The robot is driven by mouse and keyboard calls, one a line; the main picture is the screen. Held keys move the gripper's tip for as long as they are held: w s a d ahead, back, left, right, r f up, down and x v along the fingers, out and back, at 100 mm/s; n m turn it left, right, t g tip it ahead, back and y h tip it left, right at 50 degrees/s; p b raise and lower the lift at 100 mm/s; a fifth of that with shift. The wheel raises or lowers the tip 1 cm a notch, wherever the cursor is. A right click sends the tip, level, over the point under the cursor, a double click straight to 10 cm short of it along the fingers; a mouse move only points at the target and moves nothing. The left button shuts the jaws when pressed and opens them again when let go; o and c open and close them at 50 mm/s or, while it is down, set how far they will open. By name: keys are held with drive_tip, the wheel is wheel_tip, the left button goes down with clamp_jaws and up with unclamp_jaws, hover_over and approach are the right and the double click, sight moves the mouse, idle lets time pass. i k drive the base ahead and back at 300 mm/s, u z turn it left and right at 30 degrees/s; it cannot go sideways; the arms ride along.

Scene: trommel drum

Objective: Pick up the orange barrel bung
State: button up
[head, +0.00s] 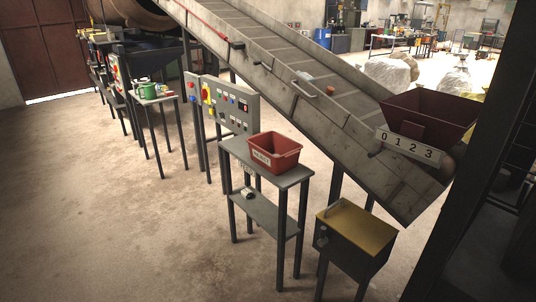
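A small orange object (330,90), which may be the orange barrel bung, lies on the sloping conveyor belt (352,118) right of centre. It is too small in the head view to make out its shape. A pale object (304,76) lies a little up the belt from it. My gripper is not in view.
A red bin (274,153) stands on a grey stand (240,150) in front of the conveyor. A control panel (230,104), a yellow-topped box (357,228) and a dark red hopper (428,116) stand nearby. A small table (163,101) holds a green mug (147,90). Floor at left is clear.

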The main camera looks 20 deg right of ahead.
sight(330, 89)
drive_tip(key=i, duration=0.85)
drive_tip(key=z, duration=0.05)
